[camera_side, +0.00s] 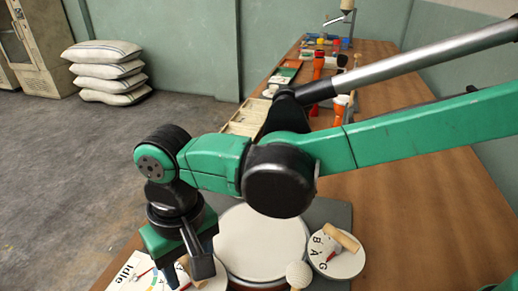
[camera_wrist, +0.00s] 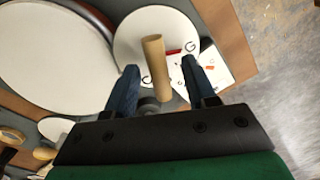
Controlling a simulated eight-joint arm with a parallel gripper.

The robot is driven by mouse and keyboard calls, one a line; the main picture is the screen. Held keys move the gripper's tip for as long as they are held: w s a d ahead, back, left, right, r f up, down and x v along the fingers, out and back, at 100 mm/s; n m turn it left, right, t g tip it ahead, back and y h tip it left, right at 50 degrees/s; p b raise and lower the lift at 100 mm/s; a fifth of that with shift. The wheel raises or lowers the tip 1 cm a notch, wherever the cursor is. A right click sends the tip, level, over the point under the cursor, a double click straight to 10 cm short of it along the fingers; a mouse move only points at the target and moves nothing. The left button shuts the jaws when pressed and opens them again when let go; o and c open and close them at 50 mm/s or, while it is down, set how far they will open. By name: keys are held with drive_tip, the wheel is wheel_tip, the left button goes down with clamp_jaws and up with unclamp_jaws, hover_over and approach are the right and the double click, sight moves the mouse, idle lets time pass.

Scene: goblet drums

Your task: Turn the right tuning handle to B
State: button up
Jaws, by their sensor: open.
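In the wrist view, a white round dial (camera_wrist: 130,40) with black letters carries a wooden handle (camera_wrist: 153,55). A red mark on this dial lies close to the letter G. My gripper (camera_wrist: 158,70) is open, one finger on each side of this handle; contact is not clear. In the side view, my gripper (camera_side: 190,265) is low over this dial, at the left of the drum (camera_side: 262,240), and largely hides it. A second dial (camera_side: 345,263) with letters B, A and G and a wooden handle (camera_side: 342,240) lies right of the drum.
A pale knob (camera_side: 299,275) stands in front of the drum. Orange goblet shapes (camera_side: 318,65) and trays stand farther along the table. Sacks (camera_side: 105,70) are stacked on the floor.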

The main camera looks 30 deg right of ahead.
drive_tip(key=shift+f, duration=0.4)
clamp_jaws()
